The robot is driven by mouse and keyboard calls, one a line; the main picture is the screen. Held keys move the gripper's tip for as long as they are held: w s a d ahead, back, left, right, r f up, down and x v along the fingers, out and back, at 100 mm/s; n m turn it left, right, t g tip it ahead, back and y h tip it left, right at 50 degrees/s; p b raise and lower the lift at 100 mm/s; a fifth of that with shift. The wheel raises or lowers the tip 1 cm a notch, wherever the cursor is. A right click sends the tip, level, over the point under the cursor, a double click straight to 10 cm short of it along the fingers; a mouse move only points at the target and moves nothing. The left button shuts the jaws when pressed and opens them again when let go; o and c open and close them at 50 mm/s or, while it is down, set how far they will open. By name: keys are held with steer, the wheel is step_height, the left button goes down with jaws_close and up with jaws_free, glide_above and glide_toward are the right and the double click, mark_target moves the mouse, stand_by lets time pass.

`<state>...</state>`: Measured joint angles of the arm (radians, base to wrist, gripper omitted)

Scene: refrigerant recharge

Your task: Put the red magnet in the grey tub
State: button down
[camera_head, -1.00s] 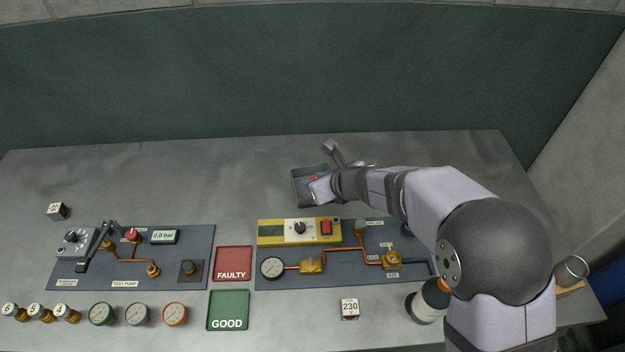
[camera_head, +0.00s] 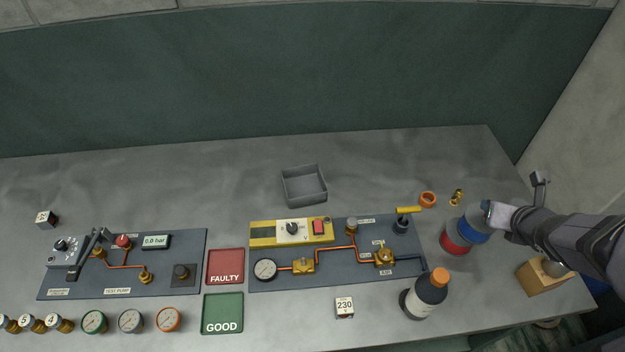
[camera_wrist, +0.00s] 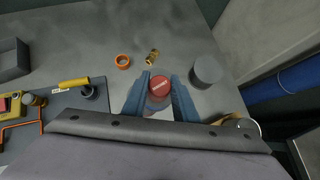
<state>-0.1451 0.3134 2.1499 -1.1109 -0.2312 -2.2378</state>
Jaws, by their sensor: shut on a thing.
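The red magnet (camera_head: 455,241) shows as a round red piece at the right of the bench in the head view. In the wrist view the red magnet (camera_wrist: 160,86) has a pale label on its face and lies between my blue fingers. My gripper (camera_head: 472,231) is shut on it; it also shows in the wrist view (camera_wrist: 159,96). I cannot tell whether the magnet touches the bench. The grey tub (camera_head: 304,186) stands at the back middle, apart from my gripper, and looks empty. A corner of the tub (camera_wrist: 12,60) shows in the wrist view.
An orange ring (camera_head: 428,199) and a brass fitting (camera_head: 456,197) lie behind the magnet. A grey cylinder (camera_wrist: 208,71) stands right of my fingers.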

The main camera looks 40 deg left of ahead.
steer(key=d+m+h, duration=0.2)
steer(key=d, duration=0.6)
steer(key=shift+n+y, duration=0.6)
steer(key=shift+n, duration=0.1)
steer(key=w+a, duration=0.1)
steer(key=a, duration=0.3)
steer(key=w+a, duration=0.2)
steer(key=a, duration=0.2)
steer(key=w+a, duration=0.2)
steer(key=a, duration=0.2)
steer(key=shift+w+a+f, duration=0.1)
steer(key=shift+w, duration=0.15)
steer(key=s+a+f+n+y, duration=0.1)
steer(key=a+f+n, duration=0.1)
steer(key=a, duration=1.4)
steer(key=n+g+y, duration=0.3)
steer(key=n, duration=0.1)
glide_above(302, 180)
steer(key=s+d, duration=0.3)
step_height(302, 180, down, 4)
steer(key=shift+w+f+b, duration=0.15)
steer(key=shift+f+b, duration=0.85)
steer(key=shift+f, duration=1.4)
steer(key=shift+w+f+b, duration=0.1)
steer(key=shift+f+b, duration=0.9)
steer(key=shift+f, duration=1.4)
steer(key=shift+f, duration=0.1)
